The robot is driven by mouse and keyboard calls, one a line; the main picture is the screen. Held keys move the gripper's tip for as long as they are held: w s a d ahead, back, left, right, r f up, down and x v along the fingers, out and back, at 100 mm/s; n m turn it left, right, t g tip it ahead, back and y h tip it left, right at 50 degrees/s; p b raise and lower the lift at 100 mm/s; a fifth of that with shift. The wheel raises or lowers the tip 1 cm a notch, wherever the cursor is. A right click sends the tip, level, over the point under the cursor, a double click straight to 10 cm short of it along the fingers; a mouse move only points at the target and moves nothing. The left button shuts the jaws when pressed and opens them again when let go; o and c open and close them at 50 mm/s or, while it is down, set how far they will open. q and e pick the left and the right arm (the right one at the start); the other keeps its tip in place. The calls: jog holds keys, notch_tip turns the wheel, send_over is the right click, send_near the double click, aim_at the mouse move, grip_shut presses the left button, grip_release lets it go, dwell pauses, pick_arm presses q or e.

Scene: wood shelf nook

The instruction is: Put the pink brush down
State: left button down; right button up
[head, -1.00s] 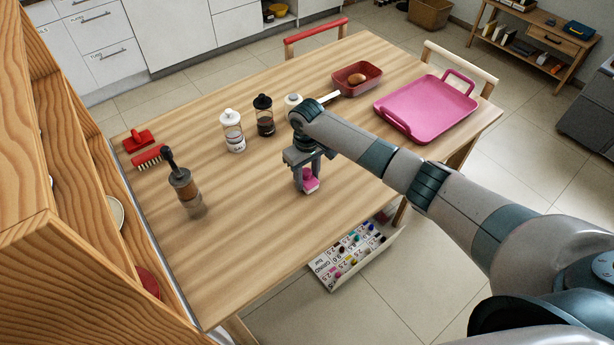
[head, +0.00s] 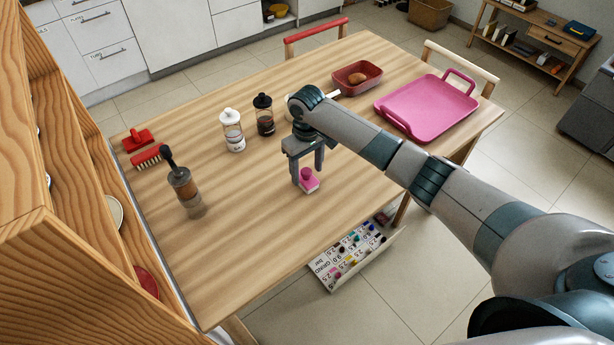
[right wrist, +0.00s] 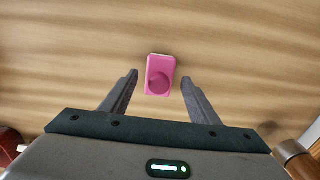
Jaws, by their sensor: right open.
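The pink brush (head: 309,181) is a small pink block with a round knob and a pale lower edge. It rests on the wooden table (head: 250,220), near the middle. My right gripper (head: 307,176) is open above and around its near side. In the right wrist view the pink brush (right wrist: 160,76) lies just beyond and between the two open fingertips (right wrist: 159,76), with a gap on each side. My left gripper is not in view.
Two jars (head: 232,131) (head: 264,115) and a grinder-like tool (head: 183,188) stand left of my arm. A red brush (head: 147,157) lies at the left edge. A pink tray (head: 428,106) and a red bin (head: 357,78) are at the back right. The front table area is clear.

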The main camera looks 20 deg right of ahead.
aim_at(307, 172)
notch_tip(307, 172, up, 9)
jog(key=shift+f+b, duration=0.15)
jog(key=shift+b, duration=0.7)
jog(key=shift+s+f, duration=0.1)
jog(key=shift+s, duration=0.05)
